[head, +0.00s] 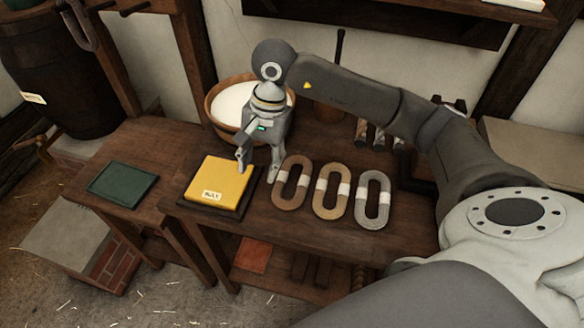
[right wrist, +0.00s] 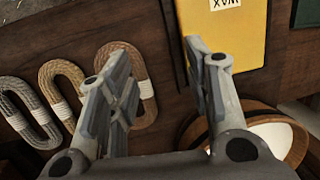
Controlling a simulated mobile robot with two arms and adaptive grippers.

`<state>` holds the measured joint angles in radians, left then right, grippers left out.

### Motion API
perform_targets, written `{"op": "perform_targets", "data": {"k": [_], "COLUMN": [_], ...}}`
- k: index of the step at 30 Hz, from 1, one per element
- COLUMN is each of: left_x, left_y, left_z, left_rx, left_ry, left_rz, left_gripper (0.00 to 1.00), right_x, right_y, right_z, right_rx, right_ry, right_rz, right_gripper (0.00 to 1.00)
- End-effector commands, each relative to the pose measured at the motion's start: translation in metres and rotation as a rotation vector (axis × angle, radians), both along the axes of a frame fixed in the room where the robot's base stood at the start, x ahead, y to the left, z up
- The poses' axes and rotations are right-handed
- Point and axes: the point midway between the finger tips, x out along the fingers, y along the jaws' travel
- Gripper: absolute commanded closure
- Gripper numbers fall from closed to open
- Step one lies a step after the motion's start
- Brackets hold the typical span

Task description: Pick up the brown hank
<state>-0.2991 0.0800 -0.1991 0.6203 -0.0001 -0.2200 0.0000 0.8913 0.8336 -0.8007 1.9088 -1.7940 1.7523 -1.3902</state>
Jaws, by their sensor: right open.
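The brown hank (head: 280,190) is an oval coil of rope with a white band, lying flat on the dark wooden table (head: 300,229). It is the leftmost of three hanks in the head view. My right gripper (head: 258,174) is open and empty, pointing down just left of it, between it and the yellow wax block. In the right wrist view the brown hank (right wrist: 138,68) lies beyond the left finger of my gripper (right wrist: 157,62), which hides part of it. My left gripper is not in view.
A tan hank (head: 321,203) and a grey hank (head: 361,207) lie to the right. The yellow wax block (head: 222,178) sits on a dark board at the left. A bowl of white stuff (head: 235,98) stands behind my gripper. A green slab (head: 122,184) lies further left.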

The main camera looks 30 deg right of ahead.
Motion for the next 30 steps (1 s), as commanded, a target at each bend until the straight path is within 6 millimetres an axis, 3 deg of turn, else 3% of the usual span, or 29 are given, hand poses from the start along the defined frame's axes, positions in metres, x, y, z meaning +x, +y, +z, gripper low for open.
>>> {"op": "perform_targets", "data": {"k": [1,3,7,15,23,30], "left_x": [0.0,0.0,0.0,-0.001,-0.002,-0.002], "left_y": [0.0,0.0,0.0,0.0,0.0,0.0], "left_z": [0.0,0.0,0.001,0.009,0.017,0.03], "left_rx": [0.0,0.0,0.0,0.0,0.001,0.0], "left_ry": [0.0,0.0,0.0,0.002,0.003,0.003], "left_rz": [0.0,0.0,0.0,0.0,0.0,-0.001], "left_gripper": [0.6,0.6,0.6,0.6,0.6,0.6], "right_x": [0.003,0.004,0.004,0.004,0.005,0.009], "right_y": [-0.019,-0.038,-0.055,-0.057,-0.057,-0.058], "right_z": [0.004,0.007,0.007,-0.033,-0.053,-0.087], "right_rx": [-0.069,-0.14,-0.204,-0.208,-0.208,-0.207], "right_ry": [-0.004,-0.001,0.006,0.01,0.011,0.01], "right_rz": [0.005,0.01,0.013,0.013,0.013,0.012], "right_gripper": [0.54,0.54,0.54,0.54,0.54,0.54]}}
